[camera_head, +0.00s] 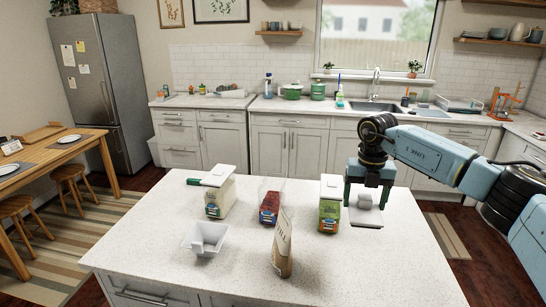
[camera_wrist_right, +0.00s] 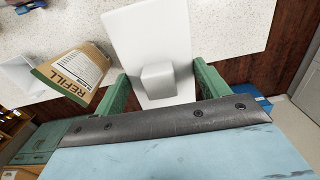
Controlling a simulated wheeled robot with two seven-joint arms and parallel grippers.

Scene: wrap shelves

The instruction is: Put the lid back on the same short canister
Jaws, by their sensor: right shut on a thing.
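A white lid (camera_head: 366,217) with a block-shaped knob is at my right gripper (camera_head: 368,196), near the right side of the island. In the right wrist view the knob (camera_wrist_right: 158,82) sits between the green fingers, and the gripper is shut on the lid. I cannot tell whether the lid clears the counter. A clear canister with dark red contents (camera_head: 269,207) stands in the middle with no lid seen on it. A canister with a green label (camera_head: 329,212) stands right of it under a white top. Another canister (camera_head: 216,205) at left has a white lid on it. My left gripper is out of view.
A paper refill bag (camera_head: 283,246) stands at the front of the island (camera_head: 340,270), in front of the canisters. A white scoop-like tray (camera_head: 204,240) lies at front left. The front right of the counter is clear.

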